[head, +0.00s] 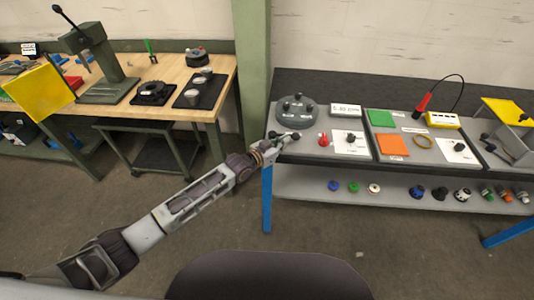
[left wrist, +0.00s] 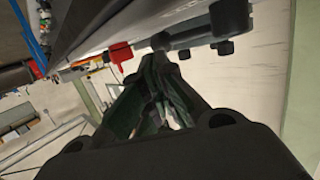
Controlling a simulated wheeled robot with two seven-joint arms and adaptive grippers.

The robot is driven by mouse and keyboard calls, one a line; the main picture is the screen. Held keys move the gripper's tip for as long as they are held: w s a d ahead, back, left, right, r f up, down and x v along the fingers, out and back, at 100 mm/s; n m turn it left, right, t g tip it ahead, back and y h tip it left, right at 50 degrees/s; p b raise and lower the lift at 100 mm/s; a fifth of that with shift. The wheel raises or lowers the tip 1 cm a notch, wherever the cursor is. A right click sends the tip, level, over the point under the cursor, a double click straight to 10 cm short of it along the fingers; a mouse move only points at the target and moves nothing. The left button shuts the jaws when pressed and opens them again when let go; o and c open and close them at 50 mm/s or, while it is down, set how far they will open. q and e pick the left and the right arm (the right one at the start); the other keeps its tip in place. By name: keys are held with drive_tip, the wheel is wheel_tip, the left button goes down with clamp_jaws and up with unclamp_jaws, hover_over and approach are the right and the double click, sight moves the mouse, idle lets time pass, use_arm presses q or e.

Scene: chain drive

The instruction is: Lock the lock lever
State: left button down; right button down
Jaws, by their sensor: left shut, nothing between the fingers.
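A round grey fixture (head: 297,110) with several black knobs stands at the left end of the grey bench. My left arm reaches across the floor gap to it, and my left gripper (head: 283,139) is at the fixture's front edge, beside small dark knobs. In the left wrist view my left gripper (left wrist: 158,62) is shut and empty. Its fingertips are close below a black bar-like part with knob ends (left wrist: 195,36), which looks like the lock lever. I cannot tell whether they touch. A red part (left wrist: 120,54) is left of the fingers; it also shows in the head view (head: 323,140).
Green (head: 381,118) and orange (head: 392,145) pads, a yellow box (head: 443,120) and a red probe (head: 424,103) lie farther right. Several small parts sit on the lower shelf (head: 395,187). A wooden workbench (head: 180,72) stands left, beyond a green post (head: 252,60).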

use_arm(q)
drive_tip(key=shift+s+a, duration=0.25)
drive_tip(key=shift+s, duration=0.1)
drive_tip(key=v, duration=0.8)
drive_tip(key=shift+s+d, duration=0.25)
use_arm(e)
drive_tip(key=shift+w+d+f, duration=0.15)
drive_tip(key=shift+d+f, duration=0.05)
drive_tip(key=shift+f, duration=0.05)
use_arm(q)
drive_tip(key=shift+r, duration=0.1)
use_arm(e)
drive_tip(key=shift+d, duration=0.5)
